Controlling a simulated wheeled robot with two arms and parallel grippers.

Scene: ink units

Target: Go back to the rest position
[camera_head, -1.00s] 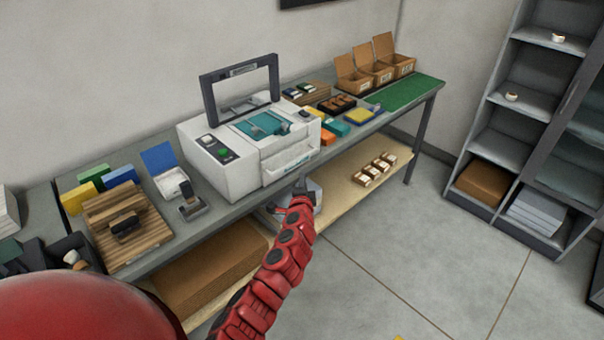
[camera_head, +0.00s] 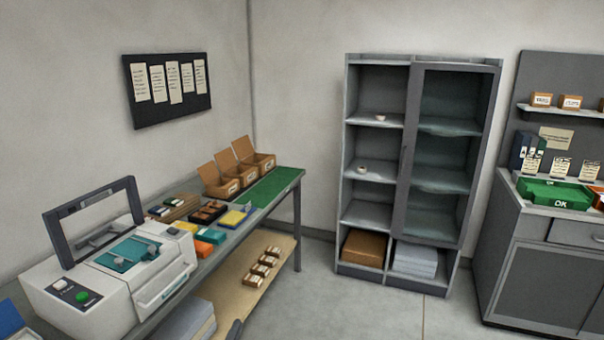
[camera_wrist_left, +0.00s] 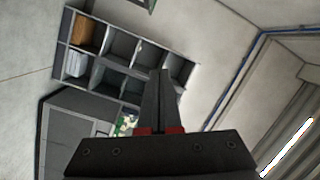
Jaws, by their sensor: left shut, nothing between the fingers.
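My left gripper (camera_wrist_left: 160,100) shows in the left wrist view with its two dark fingers together and nothing between them. In the head view only a small dark part of this gripper (camera_head: 234,331) shows at the bottom edge, in front of the bench's lower shelf. It is apart from the objects on the bench. My right gripper is not in view.
A white printer-like machine (camera_head: 105,288) with its lid frame raised stands on the bench at left. Open cardboard boxes (camera_head: 228,187) stand at its far end. A grey cabinet (camera_head: 350,255) and a counter (camera_head: 535,275) stand beyond. The floor (camera_head: 400,318) between is clear.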

